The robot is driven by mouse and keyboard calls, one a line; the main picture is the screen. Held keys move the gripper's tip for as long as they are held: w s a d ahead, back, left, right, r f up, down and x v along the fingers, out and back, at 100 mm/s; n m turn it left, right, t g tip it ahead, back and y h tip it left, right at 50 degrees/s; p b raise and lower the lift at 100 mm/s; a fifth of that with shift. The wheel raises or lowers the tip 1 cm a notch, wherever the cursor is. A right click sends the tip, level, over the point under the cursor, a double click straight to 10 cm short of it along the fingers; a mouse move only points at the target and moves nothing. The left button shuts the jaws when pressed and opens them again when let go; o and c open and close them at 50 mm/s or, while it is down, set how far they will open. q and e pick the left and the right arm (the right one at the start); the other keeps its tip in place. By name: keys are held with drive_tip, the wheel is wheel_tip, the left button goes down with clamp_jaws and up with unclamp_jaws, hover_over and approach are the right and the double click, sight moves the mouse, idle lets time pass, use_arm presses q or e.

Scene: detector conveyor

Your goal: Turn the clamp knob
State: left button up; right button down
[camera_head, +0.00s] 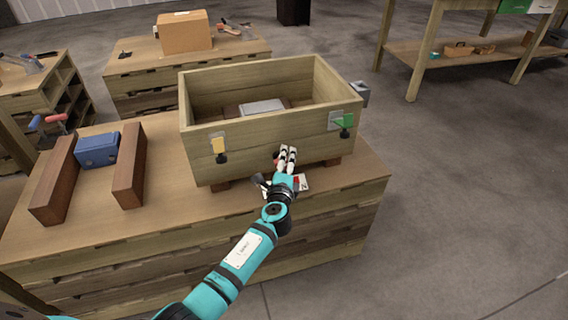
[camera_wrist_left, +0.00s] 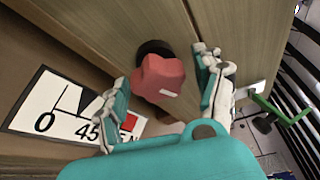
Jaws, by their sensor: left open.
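The red clamp knob (camera_wrist_left: 160,76) is lobed, with a small white mark and a dark round base, on the front wall of the wooden box (camera_head: 262,135). In the head view my gripper hides the knob. My left gripper (camera_head: 287,155) is at the lower front of the box. In the left wrist view its two fingers (camera_wrist_left: 165,82) are open on either side of the knob. The fingers look apart from it. A white scale card (camera_wrist_left: 60,112) with 0, 45 and a red part lies beside the knob. My right gripper is not in view.
The box stands on a wooden bench (camera_head: 90,225). Yellow (camera_head: 218,145) and green (camera_head: 346,120) latches sit on its front. A blue block (camera_head: 97,150) lies between two brown blocks at left. The floor (camera_head: 460,200) at right is clear.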

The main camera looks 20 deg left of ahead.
use_arm(q)
drive_tip(key=v, duration=1.2)
idle(0.7)
